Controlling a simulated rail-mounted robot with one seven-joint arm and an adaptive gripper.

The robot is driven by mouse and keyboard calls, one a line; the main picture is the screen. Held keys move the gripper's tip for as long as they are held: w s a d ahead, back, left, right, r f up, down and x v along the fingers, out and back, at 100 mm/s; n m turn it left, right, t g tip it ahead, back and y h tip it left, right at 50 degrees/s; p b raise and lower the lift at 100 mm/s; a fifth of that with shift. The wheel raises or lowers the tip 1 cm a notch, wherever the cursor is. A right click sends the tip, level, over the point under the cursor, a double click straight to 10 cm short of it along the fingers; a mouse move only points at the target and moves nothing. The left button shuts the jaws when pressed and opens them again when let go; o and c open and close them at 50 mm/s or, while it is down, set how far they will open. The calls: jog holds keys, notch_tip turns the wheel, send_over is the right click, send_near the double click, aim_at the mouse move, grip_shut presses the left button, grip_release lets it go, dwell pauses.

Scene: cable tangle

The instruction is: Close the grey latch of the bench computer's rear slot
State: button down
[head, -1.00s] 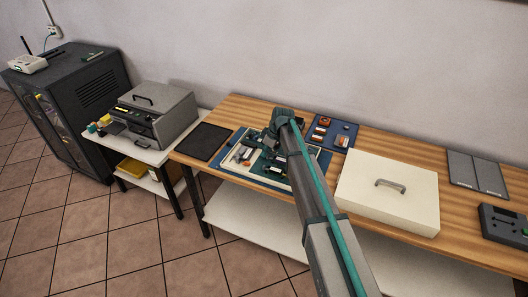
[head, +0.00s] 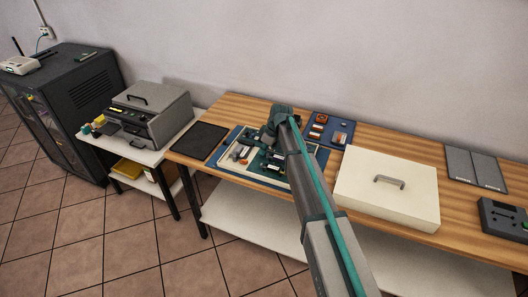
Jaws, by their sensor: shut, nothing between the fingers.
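The bench computer (head: 241,153) lies open on the wooden bench, a pale tray with a dark green board and small parts. My arm reaches over it from the lower right. My gripper (head: 267,140) is over the back part of the computer, shut and empty; its fingertips are mostly hidden by my wrist and too small to make out. The grey latch and the rear slot cannot be picked out at this size and behind my arm. I cannot tell if my gripper touches anything.
A white cover with a handle (head: 372,205) lies right of my arm. A blue parts mat (head: 341,128) is behind, a black mat (head: 198,141) to the left. A grey case (head: 160,103) stands on the side table. Bare wood lies along the back edge.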

jog(key=shift+w+a+f, duration=0.1)
jog(key=shift+w+a, duration=0.15)
jog(key=shift+a, duration=0.35)
jog(key=shift+w+a, duration=0.25)
jog(key=shift+a, duration=0.35)
jog(key=b+v, duration=0.3)
jog(key=v, duration=0.7)
jog(key=shift+a, duration=0.3)
jog(key=shift+s, duration=0.15)
jog(key=shift+a, duration=0.1)
